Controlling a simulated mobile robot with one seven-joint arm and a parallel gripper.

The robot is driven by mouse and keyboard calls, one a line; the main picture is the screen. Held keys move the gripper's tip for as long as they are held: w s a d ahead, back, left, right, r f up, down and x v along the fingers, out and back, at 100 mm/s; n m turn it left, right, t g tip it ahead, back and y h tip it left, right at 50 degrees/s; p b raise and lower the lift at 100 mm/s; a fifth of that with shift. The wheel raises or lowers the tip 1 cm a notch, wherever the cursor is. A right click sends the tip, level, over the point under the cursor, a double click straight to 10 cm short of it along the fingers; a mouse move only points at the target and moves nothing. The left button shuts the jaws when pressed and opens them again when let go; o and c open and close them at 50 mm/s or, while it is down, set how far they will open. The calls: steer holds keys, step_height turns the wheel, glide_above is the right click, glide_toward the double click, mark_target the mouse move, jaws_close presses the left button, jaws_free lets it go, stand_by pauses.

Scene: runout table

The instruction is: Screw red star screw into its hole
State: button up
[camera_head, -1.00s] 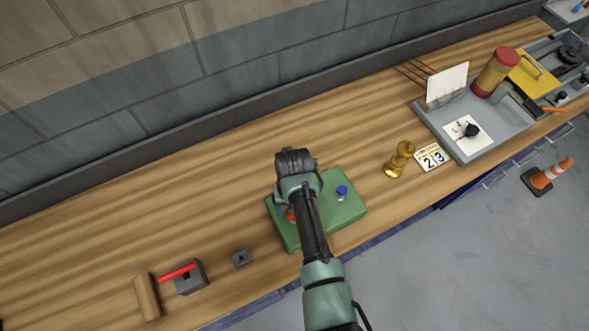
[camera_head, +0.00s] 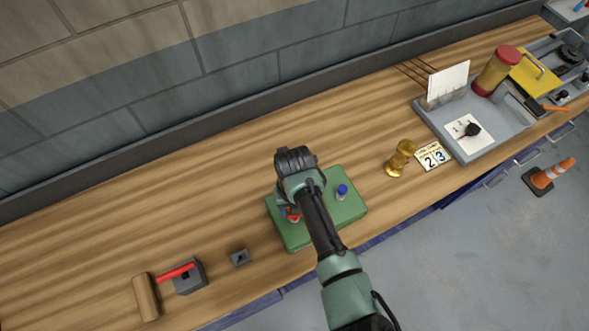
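A green block (camera_head: 345,210) lies on the wooden bench. The red star screw (camera_head: 294,217) shows as a small red patch at the left part of the block, beside my gripper; its star shape and its hole are hidden. My gripper (camera_head: 286,210) is over the left part of the block, close to the red screw. My arm covers much of the block, and the fingers are too hidden to tell whether they are open or shut on the screw. A blue-topped screw (camera_head: 342,191) stands upright in the right part of the block.
The bench behind is clear.

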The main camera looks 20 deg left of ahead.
jaws_close()
steer(key=shift+r+m+p, duration=0.1)
steer(key=shift+m+p, duration=0.25)
steer(key=shift+m, duration=0.35)
steer(key=m, duration=0.3)
steer(key=shift+p, duration=0.3)
steer(key=m+p, duration=0.1)
steer(key=m, duration=0.1)
steer(key=shift+s+a+m, duration=0.1)
steer(key=shift+m, duration=1.3)
steer(key=shift+m+p, duration=0.4)
steer(key=shift+m, duration=1.9)
